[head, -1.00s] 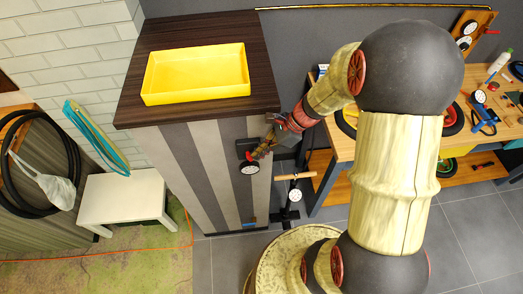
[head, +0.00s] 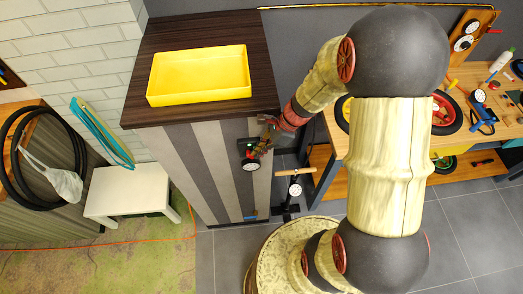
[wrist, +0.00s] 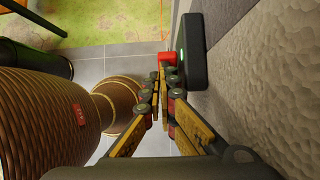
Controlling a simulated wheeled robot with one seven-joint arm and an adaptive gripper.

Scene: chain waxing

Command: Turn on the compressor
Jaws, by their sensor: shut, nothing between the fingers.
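A black box (wrist: 192,50) with a small green light is mounted on the side of the striped cabinet. It also shows in the head view (head: 246,148), with a round white gauge (head: 250,166) just below it. A red block (wrist: 168,58) sits beside the box in the wrist view. My gripper (wrist: 164,72) is shut and empty, its fingertips close to the red block; I cannot tell whether they touch. In the head view my gripper (head: 258,154) is beside the box, partly covering it. I cannot tell for sure which part is the compressor.
A yellow tray (head: 200,91) stands on the dark cabinet top (head: 200,32). A floor pump (head: 294,190) stands right of the cabinet. A workbench (head: 465,150) with tools is at the right. A white stool (head: 130,182) and an orange cable (head: 125,241) lie left.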

